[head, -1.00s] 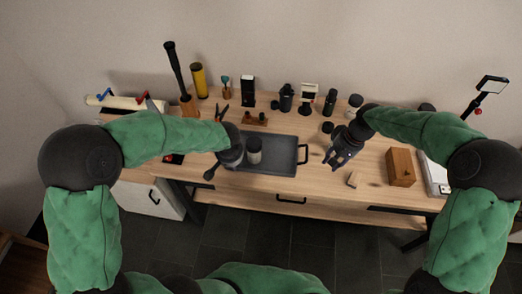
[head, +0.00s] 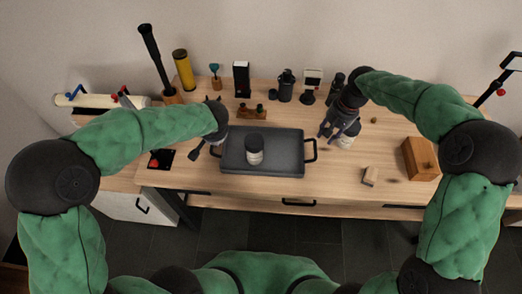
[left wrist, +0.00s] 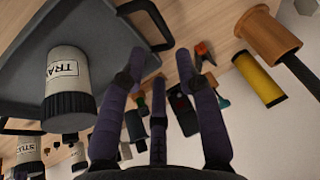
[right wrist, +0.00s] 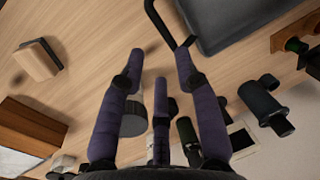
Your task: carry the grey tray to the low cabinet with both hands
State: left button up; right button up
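The grey tray (head: 290,165) lies on the wooden table with a black handle at each end. A labelled jar (head: 254,150) stands upright on it; the jar also shows in the left wrist view (left wrist: 66,85). My left gripper (head: 204,145) is just left of the tray, with fingers spread near the left handle (left wrist: 148,22) and empty. My right gripper (head: 335,128) is open beyond and right of the right handle (head: 311,150). That handle shows ahead of its spread fingers in the right wrist view (right wrist: 160,20). A white cabinet (head: 125,203) stands low at the left.
A pale jar (head: 345,141) stands close by my right gripper. A wooden box (head: 420,158) and small block (head: 370,176) are to the right. Several bottles and a small wooden rack (head: 252,114) line the back. The table front before the tray is clear.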

dwell(0.3)
